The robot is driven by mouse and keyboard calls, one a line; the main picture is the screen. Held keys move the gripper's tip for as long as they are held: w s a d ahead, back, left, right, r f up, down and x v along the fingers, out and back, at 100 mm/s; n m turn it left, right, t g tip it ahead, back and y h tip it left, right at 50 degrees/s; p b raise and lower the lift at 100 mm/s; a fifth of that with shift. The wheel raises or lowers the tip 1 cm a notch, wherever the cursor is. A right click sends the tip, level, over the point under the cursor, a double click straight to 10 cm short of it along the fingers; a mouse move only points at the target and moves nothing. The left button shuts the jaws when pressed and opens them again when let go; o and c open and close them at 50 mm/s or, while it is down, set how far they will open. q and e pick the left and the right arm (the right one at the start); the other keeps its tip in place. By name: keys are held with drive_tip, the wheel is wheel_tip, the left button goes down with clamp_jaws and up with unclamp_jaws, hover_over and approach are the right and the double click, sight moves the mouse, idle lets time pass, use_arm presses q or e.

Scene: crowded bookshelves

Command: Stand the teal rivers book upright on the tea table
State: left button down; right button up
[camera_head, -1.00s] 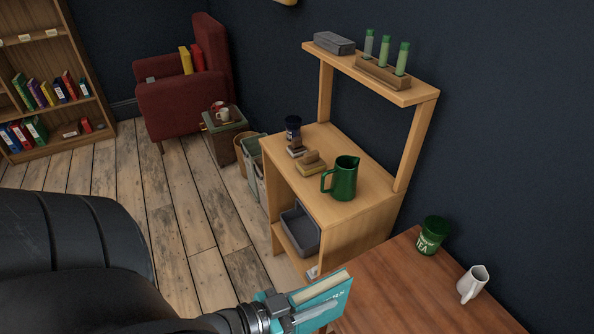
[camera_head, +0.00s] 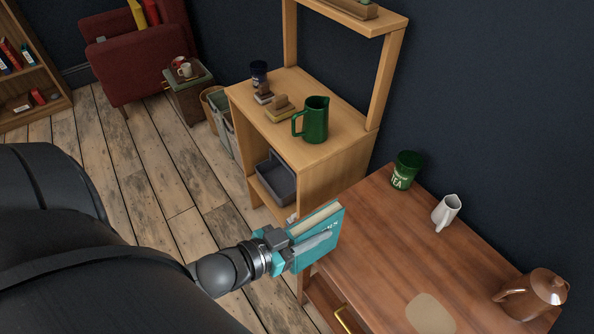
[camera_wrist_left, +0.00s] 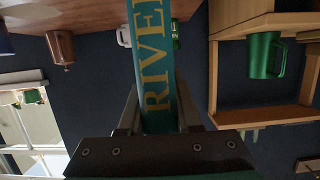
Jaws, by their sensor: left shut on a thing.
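The teal rivers book (camera_head: 318,238) is held by my left gripper (camera_head: 284,246) at the left edge of the tea table (camera_head: 385,235). In the left wrist view the spine of the book (camera_wrist_left: 156,60) shows gold letters reading "RIVER", with the gripper fingers (camera_wrist_left: 158,118) on both sides of it. The gripper is shut on the book. In the head view the book is tilted, its page edges facing up. I cannot tell whether it touches the table. My right gripper is not in view.
On the tea table stand a green tea tin (camera_head: 405,171), a white jug (camera_head: 446,212) and a copper pot (camera_head: 534,294); a pale patch (camera_head: 430,313) lies near the front. A wooden shelf unit (camera_head: 335,158) with a green pitcher (camera_head: 315,120) stands behind. The table's middle is clear.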

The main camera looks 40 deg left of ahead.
use_arm(q)
drive_tip(key=w+d+b, duration=0.2)
drive_tip(key=w+b, duration=0.1)
drive_tip(key=w, duration=0.4)
drive_tip(key=w+d+b, duration=0.3)
drive_tip(key=w, duration=0.4)
drive_tip(key=shift+w+d+f, duration=0.15)
drive_tip(key=shift+w+f, duration=0.2)
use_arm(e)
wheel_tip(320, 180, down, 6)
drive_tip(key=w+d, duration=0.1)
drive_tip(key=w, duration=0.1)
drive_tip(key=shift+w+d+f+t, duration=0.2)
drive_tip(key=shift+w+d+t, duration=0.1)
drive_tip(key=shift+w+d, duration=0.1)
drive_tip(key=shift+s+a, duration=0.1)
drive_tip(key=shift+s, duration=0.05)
use_arm(q)
drive_tip(key=shift+f+b, duration=0.15)
drive_tip(key=shift+b, duration=0.15)
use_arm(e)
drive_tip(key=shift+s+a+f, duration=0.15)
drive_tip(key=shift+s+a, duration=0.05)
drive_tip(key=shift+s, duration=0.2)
use_arm(q)
drive_tip(key=shift+f, duration=0.1)
drive_tip(key=c, duration=0.5)
unclamp_jaws()
drive_tip(key=shift+s+f, duration=0.1)
drive_tip(key=shift+f, duration=0.05)
